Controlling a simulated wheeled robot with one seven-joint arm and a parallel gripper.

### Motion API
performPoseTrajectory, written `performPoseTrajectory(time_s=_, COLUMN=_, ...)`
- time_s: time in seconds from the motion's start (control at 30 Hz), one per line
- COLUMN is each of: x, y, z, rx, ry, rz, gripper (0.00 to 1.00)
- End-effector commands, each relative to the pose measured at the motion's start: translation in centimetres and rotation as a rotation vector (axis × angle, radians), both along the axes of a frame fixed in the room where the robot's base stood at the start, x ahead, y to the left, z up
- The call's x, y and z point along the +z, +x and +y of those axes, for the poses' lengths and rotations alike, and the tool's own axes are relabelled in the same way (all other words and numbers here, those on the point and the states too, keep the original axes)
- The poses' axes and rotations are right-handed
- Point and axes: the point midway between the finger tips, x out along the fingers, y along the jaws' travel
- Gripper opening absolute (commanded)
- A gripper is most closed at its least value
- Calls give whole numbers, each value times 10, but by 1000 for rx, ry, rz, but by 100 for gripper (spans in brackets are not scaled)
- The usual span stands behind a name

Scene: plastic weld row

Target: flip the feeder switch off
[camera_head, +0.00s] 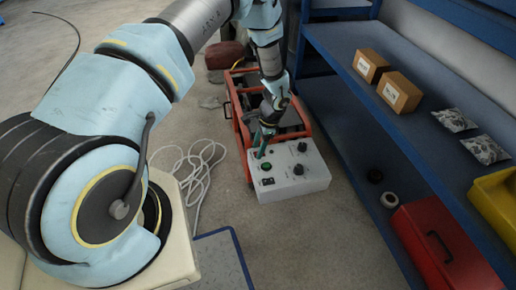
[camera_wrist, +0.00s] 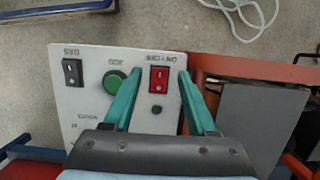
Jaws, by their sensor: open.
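The white control panel (camera_head: 312,181) sits on the front of an orange-framed feeder cart (camera_head: 233,120). In the wrist view the panel (camera_wrist: 90,52) shows a red rocker switch (camera_wrist: 159,80) labelled ON/OFF, a round green button (camera_wrist: 115,81) labelled JOG and a black rocker switch (camera_wrist: 72,72). My gripper (camera_wrist: 159,77) is open and empty. Its two teal fingers appear on either side of the red switch; whether they touch the panel I cannot tell. In the head view my gripper (camera_head: 262,145) is over the panel's far left part and hides the red switch.
A blue shelf (camera_head: 345,105) stands to the right with cardboard boxes (camera_head: 399,92), bags and a yellow bin (camera_head: 496,200). A red toolbox (camera_head: 440,250) is on its lower level. A white cable (camera_head: 199,165) lies coiled on the floor left of the cart.

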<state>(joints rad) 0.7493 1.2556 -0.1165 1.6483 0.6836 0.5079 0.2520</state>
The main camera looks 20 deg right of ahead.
Motion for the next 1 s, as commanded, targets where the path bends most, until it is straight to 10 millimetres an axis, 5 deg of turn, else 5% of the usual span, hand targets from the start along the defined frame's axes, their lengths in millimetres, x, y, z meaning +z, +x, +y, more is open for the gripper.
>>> performPoseTrajectory(time_s=0.5, x=88, y=-2, z=-24, rx=0, ry=-2, rz=-2, gripper=57)
performPoseTrajectory(time_s=1.0, x=98, y=-3, z=-26, rx=0, ry=-1, rz=-1, gripper=57)
